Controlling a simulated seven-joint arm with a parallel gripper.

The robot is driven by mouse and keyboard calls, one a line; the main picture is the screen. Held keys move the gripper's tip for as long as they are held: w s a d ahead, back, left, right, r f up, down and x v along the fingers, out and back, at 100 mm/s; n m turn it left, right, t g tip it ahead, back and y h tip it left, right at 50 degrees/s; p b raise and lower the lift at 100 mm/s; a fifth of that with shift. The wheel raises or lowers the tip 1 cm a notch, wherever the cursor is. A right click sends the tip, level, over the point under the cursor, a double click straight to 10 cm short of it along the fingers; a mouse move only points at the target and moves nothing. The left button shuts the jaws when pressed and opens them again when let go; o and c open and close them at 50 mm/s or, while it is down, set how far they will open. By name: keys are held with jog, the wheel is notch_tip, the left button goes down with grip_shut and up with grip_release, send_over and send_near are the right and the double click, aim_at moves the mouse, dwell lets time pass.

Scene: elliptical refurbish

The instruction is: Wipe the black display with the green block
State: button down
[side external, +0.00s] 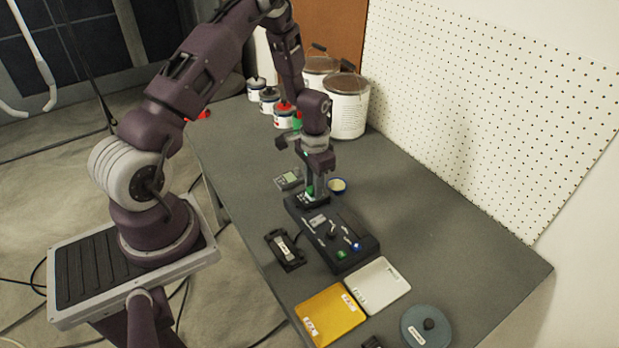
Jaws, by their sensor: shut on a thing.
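My gripper (311,186) points down and is shut on a small green block (310,190), of which only a sliver shows between the fingers. The block is low over the far end of a long black device (362,243). A small dark, display-like piece (318,203) lies right beneath the gripper at that end, partly hidden by the fingers. I cannot tell whether the block touches it. The black device also carries a small grey screen, knobs, a blue light and a green button.
A black clamp-like box (285,250) lies left of the device. Yellow (330,316) and white (379,286) cases are in front. Paint cans (347,106) stand behind. The table's right side is clear.

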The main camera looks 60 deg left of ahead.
jog(key=shift+d, duration=1.25)
jog(key=shift+a, duration=2.8)
jog(key=shift+a+r, duration=0.15)
notch_tip(320, 180, up, 8)
jog(key=w+a+f, duration=0.5)
jog(key=w+a, duration=0.5)
notch_tip(320, 180, down, 9)
jog(key=shift+s+f, duration=0.1)
jog(key=shift+f, duration=0.05)
jog(key=shift+f, duration=0.1)
